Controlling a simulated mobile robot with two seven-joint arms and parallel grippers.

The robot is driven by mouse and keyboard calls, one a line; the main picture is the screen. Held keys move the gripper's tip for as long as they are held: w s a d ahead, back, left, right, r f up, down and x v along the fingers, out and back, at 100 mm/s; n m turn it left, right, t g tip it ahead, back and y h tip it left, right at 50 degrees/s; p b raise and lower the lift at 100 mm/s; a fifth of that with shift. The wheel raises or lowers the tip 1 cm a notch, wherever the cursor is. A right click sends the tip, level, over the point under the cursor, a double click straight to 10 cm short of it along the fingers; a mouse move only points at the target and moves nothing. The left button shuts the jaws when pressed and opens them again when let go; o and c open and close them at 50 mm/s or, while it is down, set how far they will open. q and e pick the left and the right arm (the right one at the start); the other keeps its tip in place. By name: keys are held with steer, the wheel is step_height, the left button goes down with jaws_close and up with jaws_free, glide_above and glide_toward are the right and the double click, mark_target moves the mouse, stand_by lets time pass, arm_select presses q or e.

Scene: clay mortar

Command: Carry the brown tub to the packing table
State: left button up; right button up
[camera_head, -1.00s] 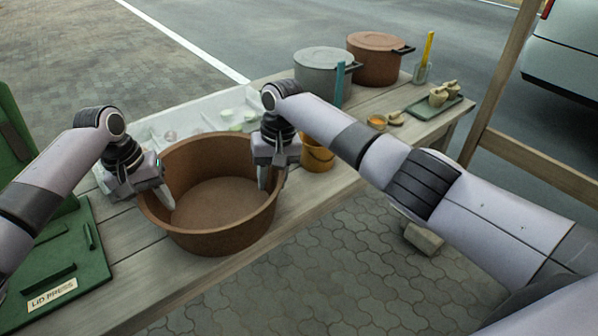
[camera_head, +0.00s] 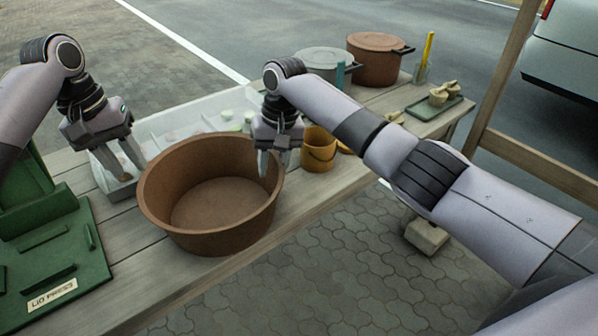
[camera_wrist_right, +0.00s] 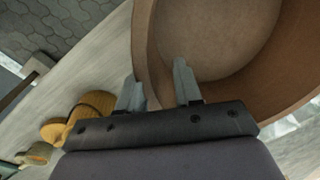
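The brown tub (camera_head: 205,240) sits upright and empty on the wooden table (camera_head: 130,265), close to its front edge. My left gripper (camera_head: 123,166) is open and empty, raised to the left of the tub and clear of its rim. My right gripper (camera_head: 274,166) is at the tub's right rim, one finger inside and one outside. In the right wrist view the right fingers (camera_wrist_right: 157,88) stand apart, with the tub's wall (camera_wrist_right: 147,45) between them and a gap showing. I cannot tell whether either finger touches the wall.
A green lid press (camera_head: 60,250) stands left of the tub. A pale divided tray (camera_head: 185,120) lies behind it. A grey pot (camera_head: 318,62), a brown lidded pot (camera_head: 376,62) and a green tray (camera_head: 432,108) are further right.

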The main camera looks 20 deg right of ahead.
step_height(320, 180, up, 8)
steer(key=d, duration=0.1)
steer(key=shift+d, duration=0.2)
steer(key=shift+s, duration=0.15)
